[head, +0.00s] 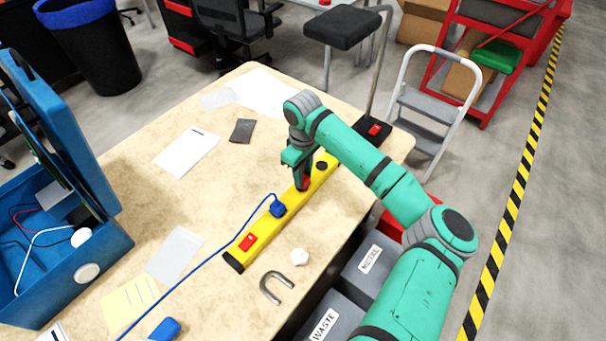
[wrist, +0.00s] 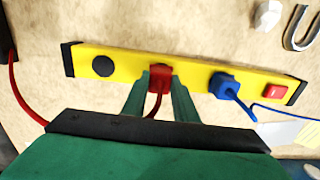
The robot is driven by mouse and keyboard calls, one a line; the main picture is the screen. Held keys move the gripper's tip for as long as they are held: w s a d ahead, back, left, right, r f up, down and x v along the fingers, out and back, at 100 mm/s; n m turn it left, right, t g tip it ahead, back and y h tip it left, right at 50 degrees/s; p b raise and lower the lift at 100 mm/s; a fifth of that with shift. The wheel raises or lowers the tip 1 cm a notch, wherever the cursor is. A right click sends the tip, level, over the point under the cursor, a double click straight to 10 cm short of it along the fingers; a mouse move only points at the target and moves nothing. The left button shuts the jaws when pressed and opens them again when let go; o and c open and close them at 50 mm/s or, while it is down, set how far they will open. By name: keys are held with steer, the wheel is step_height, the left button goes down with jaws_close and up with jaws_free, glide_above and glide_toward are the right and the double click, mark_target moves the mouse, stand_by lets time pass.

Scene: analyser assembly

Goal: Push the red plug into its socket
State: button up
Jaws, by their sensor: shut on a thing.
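The red plug (head: 304,185) is held between the fingers of my gripper (head: 300,178), right at the yellow power strip (head: 263,226). In the wrist view the red plug (wrist: 159,77) lies over the middle of the strip (wrist: 193,78), with a green finger of my gripper (wrist: 160,84) on each side. Any socket under the plug is hidden, and I cannot tell how deep the plug sits. A blue plug (wrist: 223,84) sits in the strip beside it. A round black socket (wrist: 103,66) on the other side is empty.
A red switch (wrist: 276,91) is at one strip end. A red cord (wrist: 25,95) shows at left in the wrist view. A metal U-shaped piece (head: 277,287) and a white lump (head: 299,257) lie nearby. A blue case (head: 60,240) stands open at left.

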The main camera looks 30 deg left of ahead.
steer(key=shift+f, duration=0.4)
steer(key=o, duration=1.1)
steer(key=shift+c, duration=0.2)
step_height(320, 180, up, 11)
steer(key=shift+f, duration=0.15)
